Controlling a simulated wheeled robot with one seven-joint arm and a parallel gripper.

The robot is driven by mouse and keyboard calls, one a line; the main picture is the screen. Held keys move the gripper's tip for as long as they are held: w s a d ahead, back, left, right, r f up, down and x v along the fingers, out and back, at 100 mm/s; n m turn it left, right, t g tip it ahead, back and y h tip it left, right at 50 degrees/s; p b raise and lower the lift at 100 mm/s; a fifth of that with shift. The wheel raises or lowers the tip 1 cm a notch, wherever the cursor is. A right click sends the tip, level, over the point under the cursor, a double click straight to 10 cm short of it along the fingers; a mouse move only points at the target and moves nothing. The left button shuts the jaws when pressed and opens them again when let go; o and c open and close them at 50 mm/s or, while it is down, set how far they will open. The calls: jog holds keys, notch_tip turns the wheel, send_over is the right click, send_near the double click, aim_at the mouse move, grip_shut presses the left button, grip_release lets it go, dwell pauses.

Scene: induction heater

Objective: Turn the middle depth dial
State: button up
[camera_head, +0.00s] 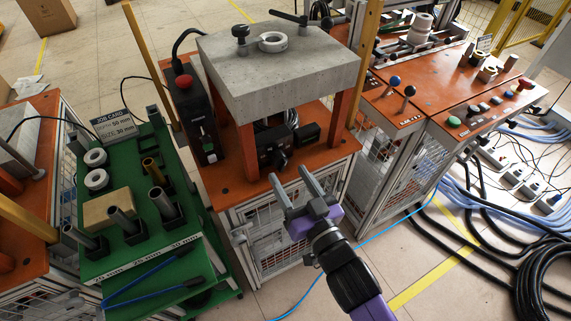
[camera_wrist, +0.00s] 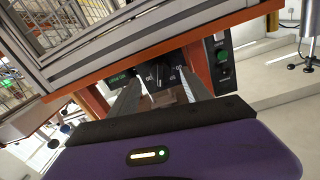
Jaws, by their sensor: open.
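A black control unit (camera_head: 275,146) stands on the orange bench under the grey slab, with a dark dial (camera_head: 280,161) on its front. In the wrist view, the dark dial face (camera_wrist: 162,73) shows between my fingers, with small white number marks and a green-lit display (camera_wrist: 119,78) to its left. The dial's setting is too small to read. My gripper (camera_head: 290,174) is open and empty, in front of the bench edge with its fingers pointing towards the unit. In the wrist view my gripper (camera_wrist: 160,80) straddles the dial area, apparently short of touching it.
The grey slab (camera_head: 275,62) on orange posts (camera_head: 337,102) overhangs the unit. A control box with a red button (camera_head: 183,81) stands left. A green table (camera_head: 140,240) holds tubes, rings and a job card (camera_head: 113,125). Cables (camera_head: 495,225) lie on the floor at right.

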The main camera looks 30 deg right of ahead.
aim_at(284, 168)
jog(key=shift+w, duration=2)
jog(key=shift+c, duration=0.3)
grip_shut()
jog(key=shift+n, duration=2.9)
